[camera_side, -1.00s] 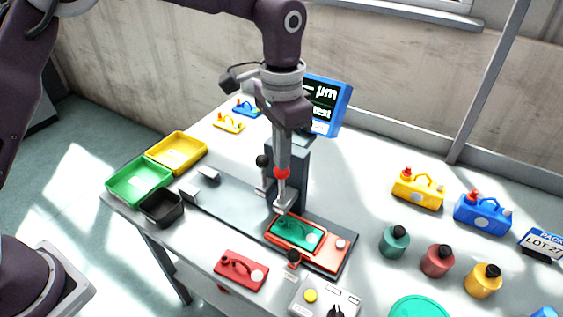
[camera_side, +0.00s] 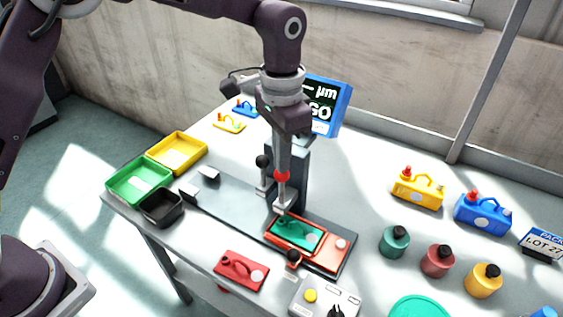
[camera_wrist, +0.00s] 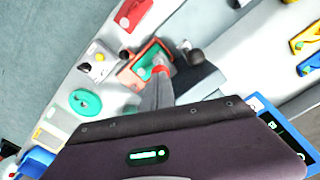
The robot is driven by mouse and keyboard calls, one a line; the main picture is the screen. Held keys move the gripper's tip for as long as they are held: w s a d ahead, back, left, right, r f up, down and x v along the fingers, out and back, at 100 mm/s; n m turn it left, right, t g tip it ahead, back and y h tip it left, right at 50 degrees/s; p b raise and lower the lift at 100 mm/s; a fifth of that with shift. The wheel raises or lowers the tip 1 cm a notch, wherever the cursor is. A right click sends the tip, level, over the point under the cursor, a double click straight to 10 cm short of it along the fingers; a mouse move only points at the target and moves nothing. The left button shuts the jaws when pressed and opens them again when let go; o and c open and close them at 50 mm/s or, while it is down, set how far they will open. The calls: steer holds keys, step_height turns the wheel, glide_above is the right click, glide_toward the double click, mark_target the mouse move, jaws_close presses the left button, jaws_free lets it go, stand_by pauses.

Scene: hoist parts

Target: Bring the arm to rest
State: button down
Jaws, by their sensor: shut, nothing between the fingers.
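My gripper (camera_side: 281,206) is shut and empty. Its tip points down just above the left end of a red-orange fixture (camera_side: 331,258) that holds a green plate (camera_side: 297,234). I cannot tell whether the tip touches anything. In the wrist view, my gripper (camera_wrist: 161,66) is over the fixture, and the green plate (camera_wrist: 146,72) shows beside the fingers. A blue-framed display (camera_side: 324,103) behind my gripper reads "µm" and "GO".
Green (camera_side: 139,181), yellow (camera_side: 177,152) and black (camera_side: 161,207) trays stand at the left. A grey column (camera_side: 295,178) rises close behind my gripper. A red plate (camera_side: 241,269) and control box (camera_side: 324,298) lie in front. Bottles and hoist parts stand at the right.

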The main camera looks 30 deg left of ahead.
step_height(320, 180, up, 4)
steer(key=shift+f, duration=0.2)
steer(key=s+a+r+n+t, duration=0.2)
steer(key=s+a+r, duration=0.7)
steer(key=r, duration=0.1)
steer(key=s+a+f+n+t, duration=0.1)
steer(key=s+a+n, duration=0.1)
steer(key=s, duration=0.7)
steer(key=s+a+f+n+t, duration=0.1)
steer(key=s+a+n+t, duration=0.1)
steer(key=s+a, duration=0.3)
steer(key=s, duration=0.4)
steer(key=shift+a+t, duration=0.2)
steer(key=shift+t, duration=0.1)
steer(key=c, duration=2.1)
jaws_free()
steer(key=shift+w, duration=0.1)
